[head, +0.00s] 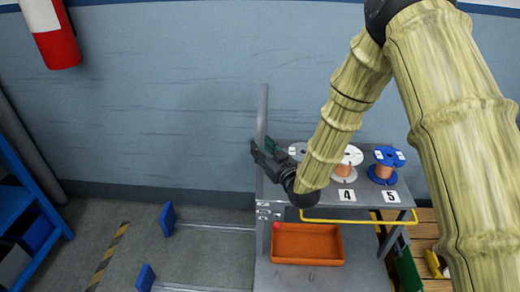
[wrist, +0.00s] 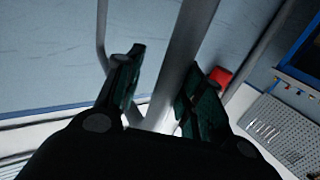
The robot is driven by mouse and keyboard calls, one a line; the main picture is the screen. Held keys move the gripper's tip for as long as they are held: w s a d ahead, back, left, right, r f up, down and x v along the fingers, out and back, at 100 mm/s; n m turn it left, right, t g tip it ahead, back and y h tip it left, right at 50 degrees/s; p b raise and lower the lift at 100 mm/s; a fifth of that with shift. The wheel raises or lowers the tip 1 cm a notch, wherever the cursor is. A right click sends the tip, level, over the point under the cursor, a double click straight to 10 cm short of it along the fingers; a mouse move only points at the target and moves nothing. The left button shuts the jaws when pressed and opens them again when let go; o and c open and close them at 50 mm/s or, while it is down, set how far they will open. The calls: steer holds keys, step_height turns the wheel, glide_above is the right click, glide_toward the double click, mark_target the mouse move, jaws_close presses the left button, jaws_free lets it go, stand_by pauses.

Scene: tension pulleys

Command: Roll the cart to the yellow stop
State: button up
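The grey cart (head: 310,278) stands right of centre in the head view, with a tall grey upright (head: 263,108) at its left end. My gripper (head: 262,150) is at this upright, above the upper shelf. In the wrist view, a grey bar (wrist: 178,68) passes between the two spread fingers of my gripper (wrist: 165,95). I cannot tell whether either finger touches it. A yellow-and-black striped band (head: 108,257) lies on the floor to the left of the cart. I see no other clearly yellow stop.
The upper shelf holds spools, including a blue one (head: 385,165). An orange tray (head: 307,244) sits lower. Blue end pieces (head: 167,218) on metal rails lie between the cart and the band. A blue rack (head: 20,225) stands far left. A wall is behind.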

steer(key=shift+s+a, duration=0.1)
steer(key=shift+a, duration=0.15)
steer(key=v, duration=1.2)
steer(key=shift+d, duration=0.1)
steer(key=s+d+f+m+g+h+p, duration=0.25)
steer(key=s+d+f, duration=0.35)
steer(key=f, duration=0.4)
steer(key=s+d+f+m+g+h+p, duration=0.1)
steer(key=s+d+f+g+h+p, duration=0.25)
steer(key=s+f, duration=0.45)
steer(key=s+d+f+m+g+h+p, duration=0.1)
steer(key=s+d+f+g, duration=0.2)
steer(key=s, duration=0.5)
steer(key=s+d+f+m+g+h+p, duration=0.1)
steer(key=s+d+f+g, duration=0.2)
steer(key=s, duration=0.5)
steer(key=s+d+f+m+g+h+p, duration=0.1)
steer(key=s+d+f+g, duration=0.2)
steer(key=s, duration=0.5)
steer(key=shift+s+h, duration=0.25)
steer(key=shift+h, duration=0.05)
steer(key=shift+d+r, duration=0.1)
steer(key=shift+d, duration=0.05)
